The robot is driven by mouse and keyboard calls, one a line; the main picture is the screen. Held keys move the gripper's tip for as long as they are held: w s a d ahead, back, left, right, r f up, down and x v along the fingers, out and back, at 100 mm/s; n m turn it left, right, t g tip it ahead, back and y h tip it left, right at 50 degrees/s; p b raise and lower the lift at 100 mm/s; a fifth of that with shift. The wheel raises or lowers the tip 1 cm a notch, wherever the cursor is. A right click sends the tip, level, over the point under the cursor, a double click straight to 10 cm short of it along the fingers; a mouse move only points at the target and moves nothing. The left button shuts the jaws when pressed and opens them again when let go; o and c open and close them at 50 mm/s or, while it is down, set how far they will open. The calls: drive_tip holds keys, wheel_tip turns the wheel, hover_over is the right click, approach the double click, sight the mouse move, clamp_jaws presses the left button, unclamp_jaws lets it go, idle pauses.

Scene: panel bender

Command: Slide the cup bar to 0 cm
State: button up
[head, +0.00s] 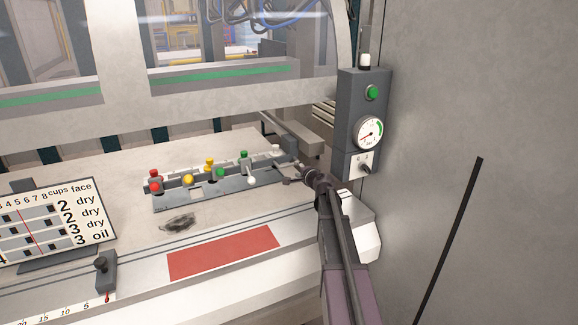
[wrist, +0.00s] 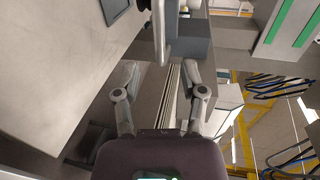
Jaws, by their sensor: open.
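A long grey bar with coloured knobs (head: 175,201) lies on the pale machine table; I cannot tell for sure whether it is the cup bar. A dark clamp block with a round knob (head: 105,272) stands at the front left, its red pointer just right of the 5 on a ruler (head: 62,309). My gripper (head: 291,172) is at the right end of the grey bar, far from the clamp block. In the wrist view my gripper (wrist: 161,70) has its fingers spread. A grey block (wrist: 188,42) is just beyond the fingertips; contact is unclear.
A sign about cups and face (head: 60,222) stands at the left. A red patch (head: 223,251) lies on the front of the table. A control box with a gauge (head: 369,132) hangs to the right of my gripper. A large grey wall (head: 480,120) closes the right side.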

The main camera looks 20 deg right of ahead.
sight(290, 165)
drive_tip(key=shift+a, duration=0.1)
drive_tip(key=shift+b+x, duration=0.8)
drive_tip(key=shift+x, duration=3.05)
drive_tip(key=shift+a, duration=0.1)
clamp_jaws()
